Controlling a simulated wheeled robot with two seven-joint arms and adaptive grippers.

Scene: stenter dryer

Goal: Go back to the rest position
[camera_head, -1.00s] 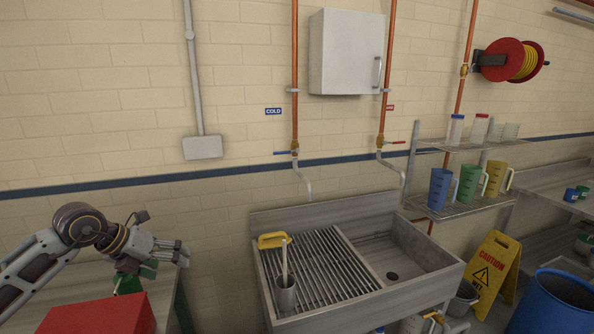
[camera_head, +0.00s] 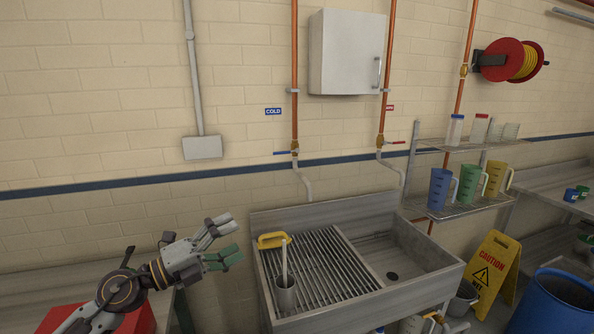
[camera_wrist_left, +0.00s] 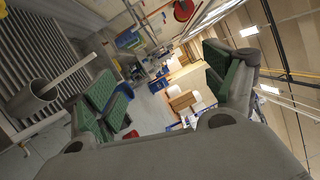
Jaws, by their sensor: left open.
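My left gripper (camera_head: 226,243) is in the head view, raised over the left worktop, just left of the sink. Its fingers are spread and nothing is between them. The left wrist view also shows the open green-padded fingers (camera_wrist_left: 160,92) with empty space between them. My left arm comes in from the lower left, in front of a red box (camera_head: 140,320). My right gripper is in neither view.
A metal sink (camera_head: 425,253) with a slatted drainboard stands right of my left gripper. Jugs (camera_head: 468,185) fill a wire shelf. A yellow caution sign (camera_head: 492,275) and blue drum (camera_head: 552,305) stand at right.

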